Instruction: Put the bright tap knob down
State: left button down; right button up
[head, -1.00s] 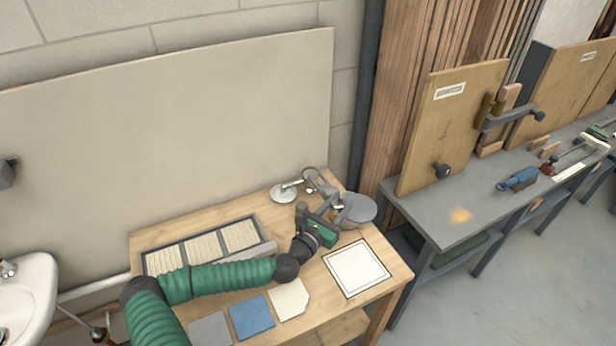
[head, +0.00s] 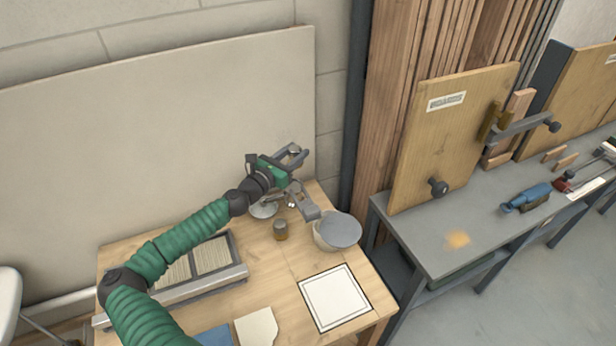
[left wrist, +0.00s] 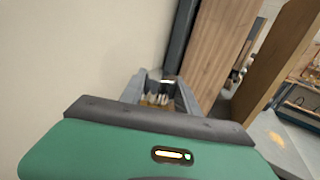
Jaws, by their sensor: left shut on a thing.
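My left gripper (head: 291,157) is raised above the back of the wooden table, near the beige board. Its fingers are shut on a small bright metallic thing, the tap knob (head: 293,149), which shows at the fingertips in the head view. In the left wrist view the knob (left wrist: 157,99) shows as a pale lobed shape between the grey fingers, with a brownish part below it. The fingers hide part of it. My right gripper is in neither view.
Bare wood (head: 270,285) lies between tray and mat.

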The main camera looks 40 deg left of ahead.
pick_arm(q)
jog(key=f, duration=0.2)
jog(key=a+f, duration=0.1)
jog(key=s+a+f+b, duration=0.1)
jog(key=f, duration=0.1)
jog(key=shift+a+f, duration=0.15)
jog(key=shift+f, duration=0.2)
jog(key=f, duration=0.1)
jog(key=d+f, duration=0.1)
jog(key=f, duration=0.1)
jog(key=shift+w+d+f+b, duration=0.25)
jog(key=shift+d+f+b, duration=0.1)
jog(key=shift+f, duration=0.05)
jog(key=shift+d+f, duration=0.1)
jog(key=shift+d, duration=0.05)
jog(key=shift+s, duration=0.1)
jog(key=shift+a+f, duration=0.2)
jog(key=shift+a, duration=0.2)
jog(key=c, duration=0.9)
grip_release()
jog(key=shift+a, duration=0.15)
jog(key=shift+d+r, duration=0.2)
jog(key=shift+d, duration=0.1)
jog(key=s, duration=1.2)
jog(key=shift+d, duration=0.2)
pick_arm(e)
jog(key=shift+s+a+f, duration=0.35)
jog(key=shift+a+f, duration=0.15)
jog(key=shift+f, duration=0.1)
